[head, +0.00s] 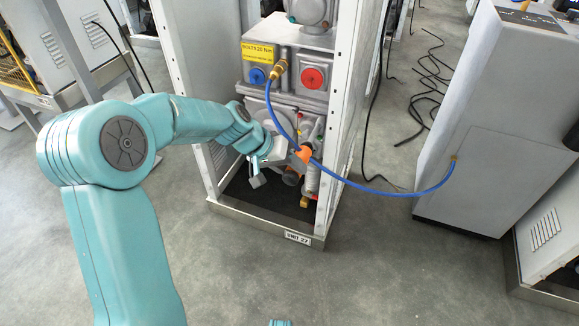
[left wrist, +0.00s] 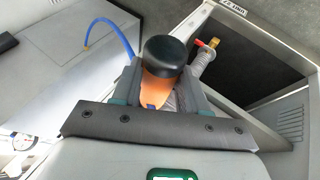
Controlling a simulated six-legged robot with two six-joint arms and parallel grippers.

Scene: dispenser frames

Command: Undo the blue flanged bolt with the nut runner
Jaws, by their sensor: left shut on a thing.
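The nut runner (head: 303,153) shows as a small orange part in front of the frame in the head view. In the left wrist view the nut runner (left wrist: 160,90) has an orange body and a black rounded end. My left gripper (head: 286,154) is shut on it, with one finger on each side (left wrist: 163,82). A round blue part (head: 257,76), which looks like the blue flanged bolt, sits on the grey housing under a yellow label, above and left of the gripper. The tool's working tip is hard to make out.
A red round part (head: 313,77) sits right of the blue one. A blue hose (head: 375,191) hangs between the frame and the grey cabinet (head: 480,130) at right. White posts (head: 345,100) flank the housing. Black cables lie on the floor at right.

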